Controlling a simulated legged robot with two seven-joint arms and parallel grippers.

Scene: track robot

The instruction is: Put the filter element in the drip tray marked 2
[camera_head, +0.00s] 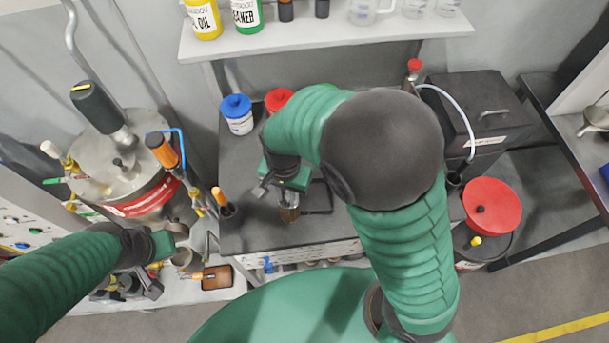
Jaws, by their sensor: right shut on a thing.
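My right gripper (287,196) is over the dark workbench, its fingers pointing down. It is shut on a small brown ribbed piece that looks like the filter element (289,214). A thin dark frame or tray edge (329,198) lies just right of it; I cannot tell whether the piece touches the bench. My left gripper (181,244) is at the lower left, beside the steel pot; its finger opening is unclear. I can read no number 2 on any drip tray, and my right arm hides much of the bench.
A blue-lidded jar (237,114) and a red-lidded jar (278,101) stand at the back of the bench. A steel pot (128,178) stands left. A red funnel (492,206) tops a drum at right. A shelf (330,42) with bottles crosses the back.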

